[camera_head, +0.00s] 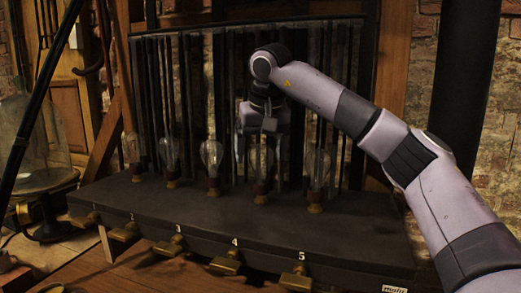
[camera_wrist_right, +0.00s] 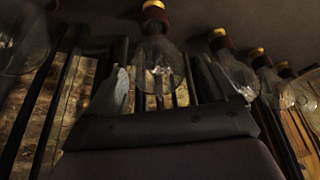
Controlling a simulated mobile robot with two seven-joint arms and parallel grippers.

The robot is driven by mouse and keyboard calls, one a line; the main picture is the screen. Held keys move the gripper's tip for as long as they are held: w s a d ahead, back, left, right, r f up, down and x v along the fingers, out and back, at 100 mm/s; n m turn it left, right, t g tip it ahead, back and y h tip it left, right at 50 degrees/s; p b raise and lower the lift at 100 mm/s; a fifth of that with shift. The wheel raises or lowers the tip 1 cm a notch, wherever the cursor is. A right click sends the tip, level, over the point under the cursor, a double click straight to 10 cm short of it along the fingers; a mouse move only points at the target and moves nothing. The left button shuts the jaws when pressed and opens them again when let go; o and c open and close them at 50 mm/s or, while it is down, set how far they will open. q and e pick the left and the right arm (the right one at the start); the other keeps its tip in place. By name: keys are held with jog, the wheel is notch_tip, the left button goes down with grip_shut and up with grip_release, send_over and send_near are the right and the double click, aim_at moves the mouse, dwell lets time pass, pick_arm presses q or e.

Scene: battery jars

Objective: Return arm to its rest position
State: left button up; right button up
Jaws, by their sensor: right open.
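My right gripper (camera_head: 262,148) comes down from above, with its open fingers on either side of the upper glass of the bulb over label 4 (camera_head: 261,165). In the right wrist view, one finger (camera_wrist_right: 118,92) and the other finger (camera_wrist_right: 214,80) stand apart with that bulb (camera_wrist_right: 158,55) between them. I cannot tell whether a finger touches the glass. The bulb stands upright in its brass base on the black box (camera_head: 150,205). My right arm reaches in from the right, bent at a raised joint. My left gripper is out of the frames.
More upright bulbs stand in the row, including one beside the gripper on the left (camera_head: 211,155) and one on the right (camera_head: 317,172). Dark vertical rods (camera_head: 187,90) rise behind them. Brass switches (camera_head: 226,264) line the front. A glass bell jar (camera_head: 35,140) stands far left.

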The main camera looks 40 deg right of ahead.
jog(key=shift+v, duration=3.55)
